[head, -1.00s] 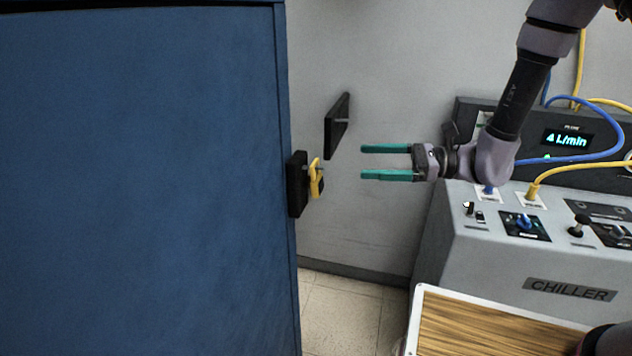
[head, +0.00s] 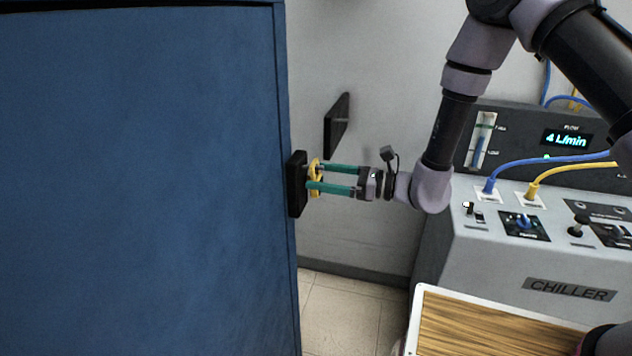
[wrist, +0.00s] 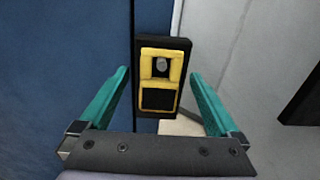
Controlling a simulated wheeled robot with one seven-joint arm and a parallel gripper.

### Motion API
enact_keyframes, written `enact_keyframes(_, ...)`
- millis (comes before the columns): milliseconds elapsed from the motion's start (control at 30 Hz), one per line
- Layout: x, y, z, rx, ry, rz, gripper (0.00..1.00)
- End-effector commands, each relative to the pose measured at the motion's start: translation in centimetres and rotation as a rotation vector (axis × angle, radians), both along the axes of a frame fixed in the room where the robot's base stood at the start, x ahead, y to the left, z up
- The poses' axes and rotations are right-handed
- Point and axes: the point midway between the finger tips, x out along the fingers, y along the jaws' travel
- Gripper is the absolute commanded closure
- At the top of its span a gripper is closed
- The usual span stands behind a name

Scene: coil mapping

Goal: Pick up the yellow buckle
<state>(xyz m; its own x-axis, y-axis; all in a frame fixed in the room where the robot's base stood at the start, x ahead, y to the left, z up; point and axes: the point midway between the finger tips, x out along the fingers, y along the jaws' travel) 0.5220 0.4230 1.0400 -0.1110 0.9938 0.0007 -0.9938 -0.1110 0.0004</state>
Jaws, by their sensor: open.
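The yellow buckle (wrist: 162,80) hangs on a black mount (wrist: 163,45) fixed at the edge of the blue cabinet. In the head view the buckle (head: 314,180) is partly hidden behind my gripper's teal fingers. My gripper (head: 318,177) is open, its fingertips level with the buckle and close to the black mount (head: 296,184). In the wrist view the buckle stands upright between the two fingers (wrist: 161,78), with gaps visible on both sides.
The blue cabinet (head: 140,180) fills the left. A second black plate (head: 337,125) is on the grey wall behind. The chiller (head: 540,250), with blue and yellow hoses, stands on the right. A wood-topped surface (head: 480,325) lies at the lower right.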

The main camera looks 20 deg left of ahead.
Motion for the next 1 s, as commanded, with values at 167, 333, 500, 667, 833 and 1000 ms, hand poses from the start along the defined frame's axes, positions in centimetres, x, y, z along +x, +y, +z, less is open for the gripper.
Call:
enact_keyframes(167, -0.2, 1.8, 0.0, -0.001, -0.001, 0.0, 0.03)
enact_keyframes(333, -0.2, 2.0, 0.0, -0.001, 0.0, 0.0, 0.03)
enact_keyframes(500, -0.2, 2.0, 0.0, -0.001, 0.0, 0.0, 0.37)
enact_keyframes(667, -0.2, 2.0, 0.0, -0.001, 0.0, 0.0, 0.93)
enact_keyframes(833, -0.2, 1.9, 0.0, -0.001, 0.0, 0.0, 0.93)
enact_keyframes(1000, -0.2, 1.9, 0.5, 0.0, -0.001, -0.001, 0.93)
